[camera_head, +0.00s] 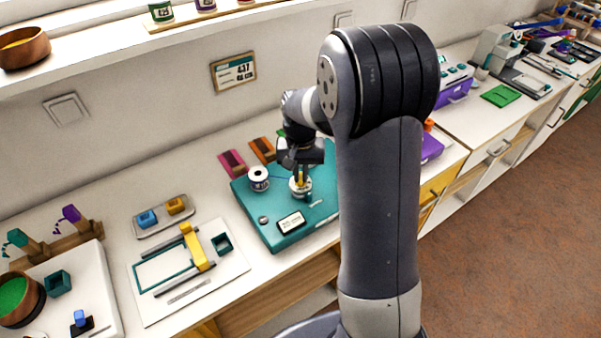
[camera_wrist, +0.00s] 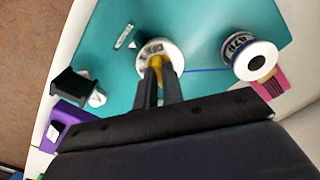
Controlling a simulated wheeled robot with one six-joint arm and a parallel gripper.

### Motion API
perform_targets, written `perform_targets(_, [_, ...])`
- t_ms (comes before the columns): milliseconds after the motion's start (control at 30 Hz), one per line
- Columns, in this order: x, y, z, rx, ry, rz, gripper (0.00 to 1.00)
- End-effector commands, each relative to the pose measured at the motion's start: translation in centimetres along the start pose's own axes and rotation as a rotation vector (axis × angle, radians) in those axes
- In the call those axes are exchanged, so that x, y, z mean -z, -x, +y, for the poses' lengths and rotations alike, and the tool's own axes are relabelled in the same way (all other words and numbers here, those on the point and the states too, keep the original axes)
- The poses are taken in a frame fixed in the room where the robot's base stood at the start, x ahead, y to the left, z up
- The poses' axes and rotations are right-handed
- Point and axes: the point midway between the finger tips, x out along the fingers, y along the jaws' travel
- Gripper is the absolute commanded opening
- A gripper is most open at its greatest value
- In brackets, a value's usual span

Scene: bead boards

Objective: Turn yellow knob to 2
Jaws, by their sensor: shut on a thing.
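The yellow knob (camera_wrist: 157,64) stands on a white round dial (camera_wrist: 146,64) on the teal board (camera_head: 268,222). In the head view the knob (camera_head: 300,180) shows just under my gripper (camera_head: 299,172). My gripper points down and its fingers are closed around the knob; they also show in the wrist view (camera_wrist: 160,75). The dial carries dark markings, partly hidden by the fingers and too small to read. A small white triangle mark (camera_wrist: 132,44) lies on the board beside the dial.
A white spool (camera_head: 259,178) with a dark label stands left of the dial, with a blue thread (camera_wrist: 205,71) running from it. A white tray with a yellow slider (camera_head: 197,247) lies to the left.

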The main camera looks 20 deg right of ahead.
Motion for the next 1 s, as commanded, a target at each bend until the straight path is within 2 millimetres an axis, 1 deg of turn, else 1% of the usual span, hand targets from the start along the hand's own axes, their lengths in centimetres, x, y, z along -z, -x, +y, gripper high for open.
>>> perform_targets(700, [0.09,0.09,-0.02,0.002,-0.669,0.002,0.0])
perform_targets(1000, [0.1,0.1,-0.02,0.002,-0.874,0.003,0.0])
